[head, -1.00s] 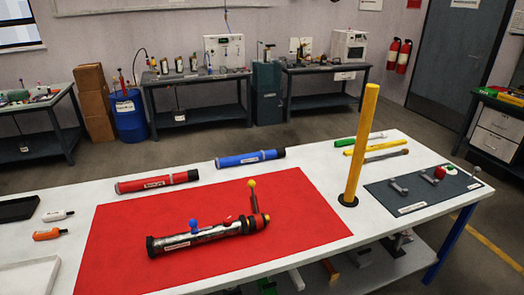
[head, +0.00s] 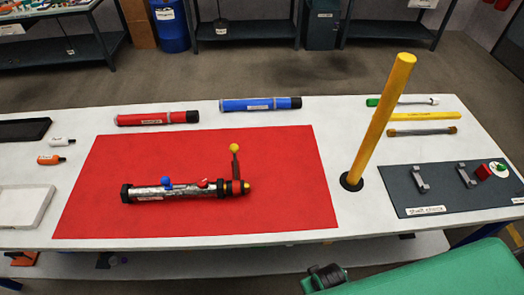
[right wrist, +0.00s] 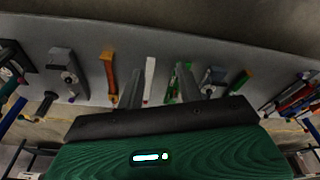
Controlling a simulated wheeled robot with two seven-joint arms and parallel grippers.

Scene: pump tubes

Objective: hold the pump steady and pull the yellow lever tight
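The pump (head: 185,190) is a silver cylinder with black end collars, lying flat on the red mat (head: 290,215). A dark lever (head: 235,170) with a yellow ball (head: 234,148) on top stands up near its right end. A blue knob (head: 166,182) and a small red part sit on its upper side. Neither gripper touches the pump. My right gripper (right wrist: 158,85) shows in the right wrist view with its two grey fingers apart and nothing held between them. My left gripper is in neither current view.
A tall yellow post (head: 380,120) stands right of the mat. A red tube (head: 155,118) and a blue tube (head: 260,104) lie behind it. A dark mat (head: 440,200) with grey brackets is at the right. The lower shelf holds several tools, seen in the right wrist view.

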